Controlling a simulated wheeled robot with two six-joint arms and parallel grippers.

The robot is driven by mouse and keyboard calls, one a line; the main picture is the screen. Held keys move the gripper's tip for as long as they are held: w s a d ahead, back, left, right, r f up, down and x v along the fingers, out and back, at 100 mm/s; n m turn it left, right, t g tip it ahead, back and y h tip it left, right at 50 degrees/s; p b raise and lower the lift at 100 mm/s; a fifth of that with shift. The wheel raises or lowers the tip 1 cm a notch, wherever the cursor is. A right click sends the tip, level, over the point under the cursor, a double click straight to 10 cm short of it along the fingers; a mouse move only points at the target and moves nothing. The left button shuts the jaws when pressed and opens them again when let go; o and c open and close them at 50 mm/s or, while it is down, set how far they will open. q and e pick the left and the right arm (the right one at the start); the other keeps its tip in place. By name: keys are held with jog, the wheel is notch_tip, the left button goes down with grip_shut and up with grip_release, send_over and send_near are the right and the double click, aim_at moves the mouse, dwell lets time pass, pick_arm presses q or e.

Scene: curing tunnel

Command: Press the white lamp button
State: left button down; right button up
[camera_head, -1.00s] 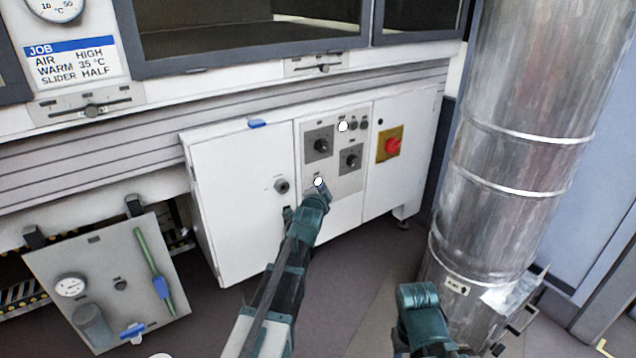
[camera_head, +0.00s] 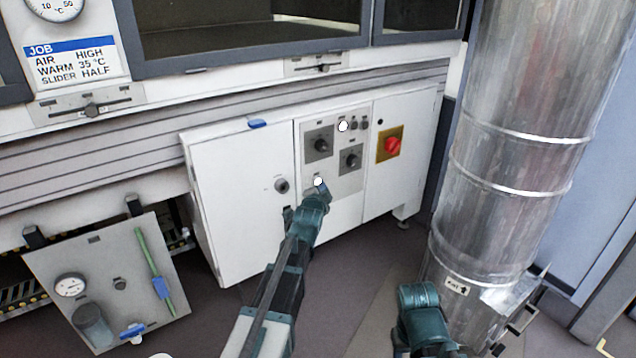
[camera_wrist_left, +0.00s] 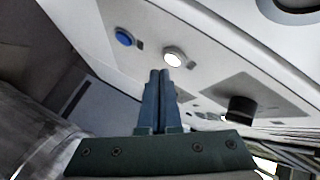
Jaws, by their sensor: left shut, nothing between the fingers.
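The white lamp button (camera_head: 318,182) is a small bright round disc low on the grey control panel (camera_head: 345,184). In the left wrist view the white button (camera_wrist_left: 173,57) sits just beyond my fingertips, with a blue button (camera_wrist_left: 124,37) to its left. My left gripper (camera_head: 321,188) is at the lower part of the panel, close to the white button. In the wrist view the left gripper (camera_wrist_left: 159,74) has its two fingers together and empty. Whether the tips touch the button cannot be told. My right arm shows at the bottom, but its gripper cannot be made out.
Two dark knobs (camera_head: 321,145) (camera_head: 350,160) and a second white round lamp (camera_head: 343,126) are higher on the panel. A red switch (camera_head: 392,147) on yellow is to the right. A large metal duct (camera_head: 515,150) stands right of the cabinet. A gauge board (camera_head: 105,270) leans lower left.

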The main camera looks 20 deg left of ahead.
pick_arm(q)
jog(key=shift+w+a, duration=0.1)
jog(key=shift+w+a, duration=0.15)
jog(key=shift+a, duration=0.1)
dwell(0.3)
jog(key=shift+w+a, duration=0.25)
jog(key=shift+a, duration=0.05)
dwell(0.7)
dwell(0.4)
jog(key=shift+s+d, duration=0.5)
jog(key=shift+d, duration=0.15)
jog(key=shift+s+d, duration=0.8)
jog(key=shift+d, duration=0.2)
jog(key=shift+s+d, duration=0.75)
jog(key=shift+d, duration=0.2)
